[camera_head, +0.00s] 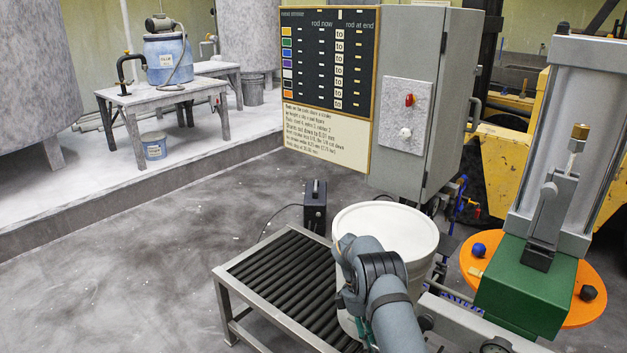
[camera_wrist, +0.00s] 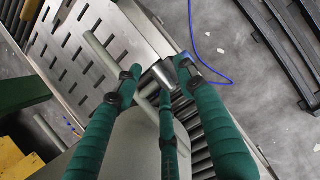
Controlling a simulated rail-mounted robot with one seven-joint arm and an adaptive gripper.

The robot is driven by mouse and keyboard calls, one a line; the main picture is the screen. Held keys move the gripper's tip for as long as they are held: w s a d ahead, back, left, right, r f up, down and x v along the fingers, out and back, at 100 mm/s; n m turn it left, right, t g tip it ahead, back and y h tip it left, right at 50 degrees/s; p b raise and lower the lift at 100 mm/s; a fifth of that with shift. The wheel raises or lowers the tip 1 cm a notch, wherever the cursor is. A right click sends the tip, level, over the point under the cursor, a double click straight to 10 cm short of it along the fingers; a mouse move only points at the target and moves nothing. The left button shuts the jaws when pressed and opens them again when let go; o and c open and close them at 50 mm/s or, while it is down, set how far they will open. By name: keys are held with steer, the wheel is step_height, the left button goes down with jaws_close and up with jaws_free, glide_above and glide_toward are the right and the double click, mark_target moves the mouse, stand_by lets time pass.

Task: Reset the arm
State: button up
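My gripper (camera_wrist: 159,70) has green padded fingers and reaches into the wrist view from below. Its fingertips are apart, and I see nothing clamped between them. In the head view my grey arm comes up from the lower edge in front of a white lidded pail (camera_head: 388,222). The pail stands upright at the right end of a black roller conveyor (camera_head: 285,275). My wrist hides part of the pail's front, and the fingers are mostly hidden there. A pale surface (camera_wrist: 130,145) shows behind the fingers in the wrist view; I cannot tell if they touch it.
A green press block (camera_head: 525,290) with a metal column and an orange disc (camera_head: 590,315) stands at the right. A grey cabinet with a board (camera_head: 325,85) is behind the pail. A slotted metal plate (camera_wrist: 85,45) lies below my gripper. The floor at left is clear.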

steer(key=n, duration=0.1)
steer(key=n+t, duration=0.1)
steer(key=n, duration=0.1)
steer(key=shift+s+a+r+n+h, duration=0.1)
steer(key=shift+a+r+n+h, duration=0.1)
steer(key=shift+n+h, duration=0.15)
steer(key=shift+f+n+t, duration=0.15)
steer(key=shift+n+t, duration=0.25)
steer(key=shift+n, duration=0.55)
steer(key=n+b, duration=0.1)
steer(key=n, duration=0.1)
steer(key=n+t+b, duration=0.1)
steer(key=n, duration=0.1)
steer(key=shift+a+f+t+b, duration=0.1)
steer(key=shift+t+b, duration=0.2)
steer(key=shift+b, duration=0.1)
steer(key=shift+s+n+t+b, duration=0.1)
steer(key=shift+n+t+b, duration=0.3)
steer(key=shift+n, duration=0.6)
steer(key=shift+r, duration=0.2)
